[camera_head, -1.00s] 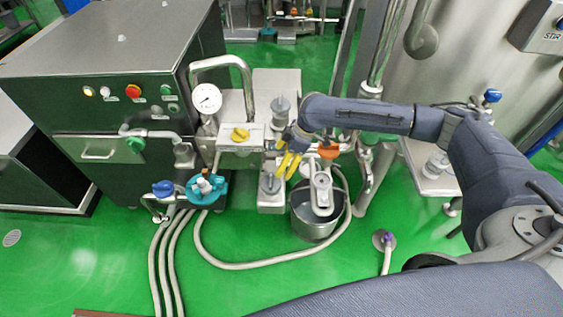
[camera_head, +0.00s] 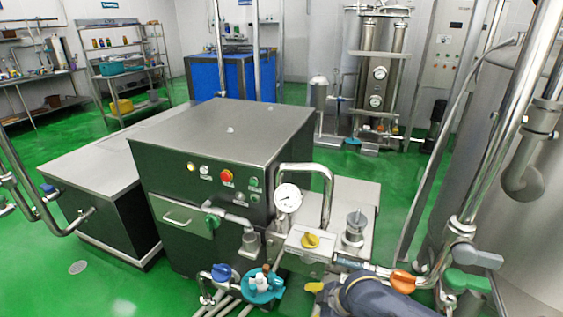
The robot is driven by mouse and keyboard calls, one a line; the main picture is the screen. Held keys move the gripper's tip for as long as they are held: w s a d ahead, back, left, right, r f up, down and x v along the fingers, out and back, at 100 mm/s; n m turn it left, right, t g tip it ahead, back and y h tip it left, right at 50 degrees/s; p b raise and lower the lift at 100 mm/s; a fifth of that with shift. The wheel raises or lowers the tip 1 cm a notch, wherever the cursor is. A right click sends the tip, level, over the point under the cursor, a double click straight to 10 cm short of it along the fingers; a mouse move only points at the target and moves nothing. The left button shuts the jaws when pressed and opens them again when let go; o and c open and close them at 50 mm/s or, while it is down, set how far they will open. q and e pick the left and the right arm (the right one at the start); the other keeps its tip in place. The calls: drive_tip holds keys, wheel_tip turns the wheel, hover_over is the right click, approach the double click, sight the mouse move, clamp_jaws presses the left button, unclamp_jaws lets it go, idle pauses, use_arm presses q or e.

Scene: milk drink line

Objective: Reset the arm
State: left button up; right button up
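My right arm shows at the bottom edge as a dark blue-grey link. My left gripper is not in view.
A dark steel machine (camera_head: 205,150) with a pressure gauge (camera_head: 287,197) fills the middle. Close to my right gripper are a yellow valve handle (camera_head: 311,241), an orange handle (camera_head: 402,281) and a teal fitting (camera_head: 263,285). A large steel tank (camera_head: 520,225) stands at right.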

drive_tip(key=s+d+m+t+h, duration=0.3)
drive_tip(key=s+d+m+h, duration=0.65)
drive_tip(key=s+d, duration=1.25)
drive_tip(key=s+a+f+g+y, duration=0.1)
drive_tip(key=a+f, duration=0.1)
drive_tip(key=f, duration=1.5)
drive_tip(key=s+a+f+g+y, duration=0.1)
drive_tip(key=s+a+f+y, duration=0.15)
drive_tip(key=f, duration=1.35)
drive_tip(key=s+f+m+g, duration=0.2)
drive_tip(key=s+f+g, duration=0.1)
drive_tip(key=s+f, duration=1.6)
drive_tip(key=shift+s+f+m, duration=0.3)
drive_tip(key=shift+s+m, duration=0.05)
drive_tip(key=shift+s, duration=0.35)
